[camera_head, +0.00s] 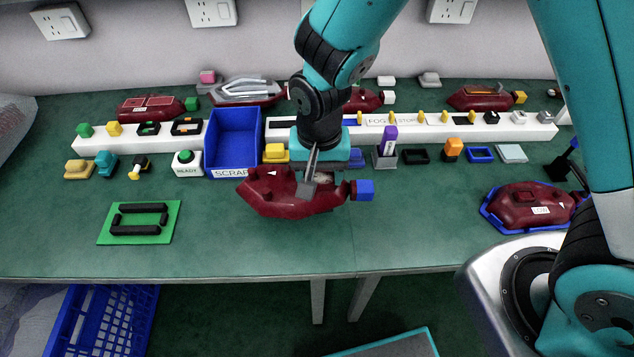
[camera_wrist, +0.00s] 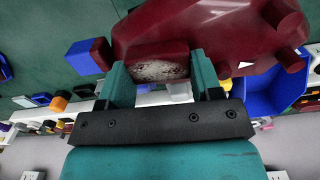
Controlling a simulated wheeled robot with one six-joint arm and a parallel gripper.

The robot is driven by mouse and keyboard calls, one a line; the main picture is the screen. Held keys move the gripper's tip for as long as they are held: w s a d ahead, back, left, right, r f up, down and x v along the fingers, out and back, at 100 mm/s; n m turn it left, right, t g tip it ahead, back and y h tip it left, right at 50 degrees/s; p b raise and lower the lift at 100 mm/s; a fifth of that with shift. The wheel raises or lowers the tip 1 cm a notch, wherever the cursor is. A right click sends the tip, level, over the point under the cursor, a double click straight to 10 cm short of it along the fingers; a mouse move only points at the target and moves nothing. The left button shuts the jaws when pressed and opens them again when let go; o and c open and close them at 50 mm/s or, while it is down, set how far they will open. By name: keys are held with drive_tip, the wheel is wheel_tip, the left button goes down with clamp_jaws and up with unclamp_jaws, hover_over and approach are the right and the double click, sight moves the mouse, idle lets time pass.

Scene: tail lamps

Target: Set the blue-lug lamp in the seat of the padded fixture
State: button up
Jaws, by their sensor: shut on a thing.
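The blue-lug lamp (camera_head: 262,197) is dark red, with a blue block-like lug (camera_head: 362,189) on its right end. My gripper (camera_head: 308,188) is shut on this lamp and holds it in front of the blue bin. In the wrist view the lamp (camera_wrist: 205,32) lies across the jaws (camera_wrist: 160,75), which close on a raised part with a speckled pale face. Its blue lug (camera_wrist: 82,57) is at the left there. The padded fixture (camera_head: 168,233), a green plate with black pads around an empty seat, lies on the bench left of the lamp.
A blue bin marked SCRAP (camera_head: 233,140) stands behind the lamp. A white rail (camera_head: 95,146) bearing small parts crosses the bench, with more lamps behind. Another red lamp (camera_head: 530,204) sits in a blue holder at right. Bench between fixture and held lamp is clear.

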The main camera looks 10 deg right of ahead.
wheel_tip(320, 180, up, 16)
drive_tip(key=shift+f, duration=0.1)
idle(0.7)
